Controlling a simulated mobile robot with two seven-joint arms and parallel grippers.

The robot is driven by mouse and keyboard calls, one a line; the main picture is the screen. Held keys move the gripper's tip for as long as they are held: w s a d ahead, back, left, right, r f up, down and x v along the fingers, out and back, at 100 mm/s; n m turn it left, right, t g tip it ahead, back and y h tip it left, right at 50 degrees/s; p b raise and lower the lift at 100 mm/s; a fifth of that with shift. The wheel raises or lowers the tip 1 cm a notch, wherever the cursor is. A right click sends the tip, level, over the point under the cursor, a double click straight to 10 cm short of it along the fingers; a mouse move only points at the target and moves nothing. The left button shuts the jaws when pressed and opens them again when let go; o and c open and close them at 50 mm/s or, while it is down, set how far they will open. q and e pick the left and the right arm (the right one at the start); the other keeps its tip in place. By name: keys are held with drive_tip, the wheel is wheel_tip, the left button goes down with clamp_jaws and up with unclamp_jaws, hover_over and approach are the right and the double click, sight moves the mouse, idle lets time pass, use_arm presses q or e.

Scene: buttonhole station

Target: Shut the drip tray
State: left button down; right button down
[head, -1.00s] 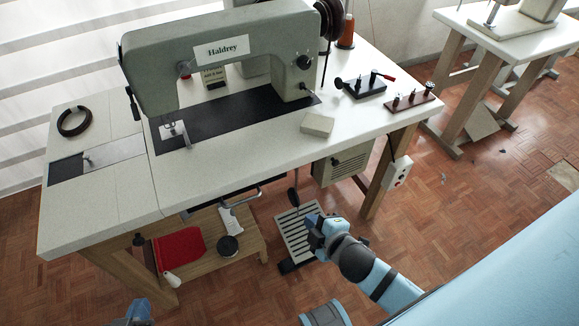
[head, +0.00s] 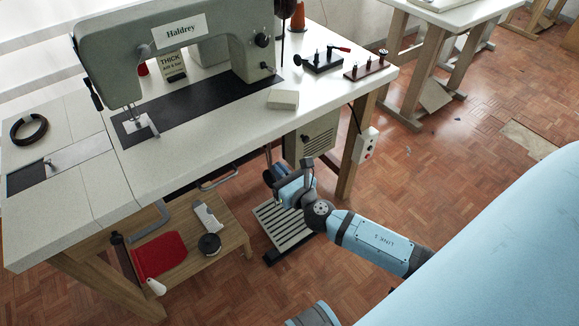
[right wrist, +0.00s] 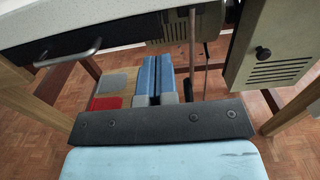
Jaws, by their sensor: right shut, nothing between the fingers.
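The drip tray (head: 190,187) appears to be the dark, flat piece under the sewing table's front edge, with a grey bar handle (head: 220,180). In the right wrist view the handle (right wrist: 72,55) is at upper left, under the white tabletop. How far the tray stands out is hard to tell. My right gripper (head: 283,181) is right of the handle and lower, apart from it, beside the dark hanging pad. In the right wrist view its blue fingers (right wrist: 158,65) lie together, shut and empty. My left gripper is out of view.
A dark pad (head: 268,177) hangs on a rod close to my right gripper. A slatted pedal (head: 283,226) is on the floor below. A wooden shelf (head: 225,235) holds a red cloth (head: 160,254). A vented box (head: 318,140) hangs under the table at right.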

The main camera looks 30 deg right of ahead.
drive_tip(key=w, duration=0.6)
drive_tip(key=shift+w+a, duration=0.15)
drive_tip(key=shift+w, duration=0.2)
